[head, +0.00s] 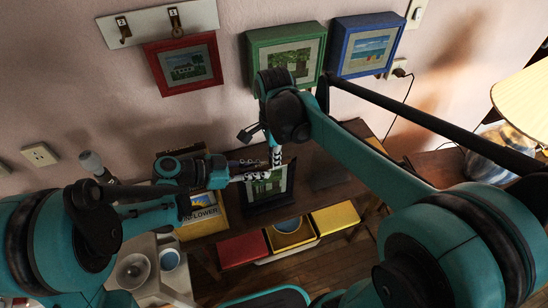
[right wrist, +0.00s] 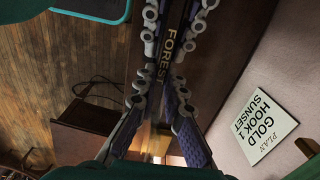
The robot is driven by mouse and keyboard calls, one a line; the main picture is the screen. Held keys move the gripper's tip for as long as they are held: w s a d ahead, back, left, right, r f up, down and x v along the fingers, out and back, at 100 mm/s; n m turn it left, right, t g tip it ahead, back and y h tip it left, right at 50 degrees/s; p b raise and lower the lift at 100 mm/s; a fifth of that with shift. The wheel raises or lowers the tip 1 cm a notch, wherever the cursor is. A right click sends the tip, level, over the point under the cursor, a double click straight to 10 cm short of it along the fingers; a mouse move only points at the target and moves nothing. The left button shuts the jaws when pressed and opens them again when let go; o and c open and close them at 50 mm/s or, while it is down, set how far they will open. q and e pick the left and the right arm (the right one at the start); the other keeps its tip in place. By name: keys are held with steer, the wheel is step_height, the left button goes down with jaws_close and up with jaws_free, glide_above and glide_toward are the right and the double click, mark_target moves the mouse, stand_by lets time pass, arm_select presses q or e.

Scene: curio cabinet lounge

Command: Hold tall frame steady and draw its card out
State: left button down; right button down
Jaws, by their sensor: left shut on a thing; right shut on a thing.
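The tall frame (head: 287,188), dark with a green landscape picture, stands upright on the wooden shelf. My left gripper (head: 250,177) comes in from the left and is shut on its left side. My right gripper (head: 276,157) reaches down from above and is shut at its top edge. In the right wrist view, a dark strip reading FOREST (right wrist: 165,52) lies between the fingers of my right gripper (right wrist: 160,65); it appears to be the card's top. The fingers and arm hide part of the frame, so how far the card sits inside cannot be told.
Red (head: 242,250), gold (head: 293,237) and yellow (head: 335,218) boxes stand in front of the shelf. A yellow frame (head: 203,222) is to the left. Red (head: 183,64), green (head: 286,53) and blue (head: 366,46) frames hang above. A plan note (right wrist: 264,120) reads GOLD HOOK 1 SUNSET.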

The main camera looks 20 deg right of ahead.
arm_select(q)
steer(key=shift+f, duration=0.1)
arm_select(e)
steer(key=shift+r, duration=0.7)
step_height(320, 180, up, 21)
steer(key=shift+f, duration=0.15)
stand_by(2.7)
step_height(320, 180, up, 8)
steer(key=shift+r, duration=0.25)
stand_by(0.6)
stand_by(0.6)
arm_select(q)
steer(key=c, duration=1.3)
jaws_free()
steer(key=shift+c, duration=0.2)
steer(key=shift+a, duration=0.1)
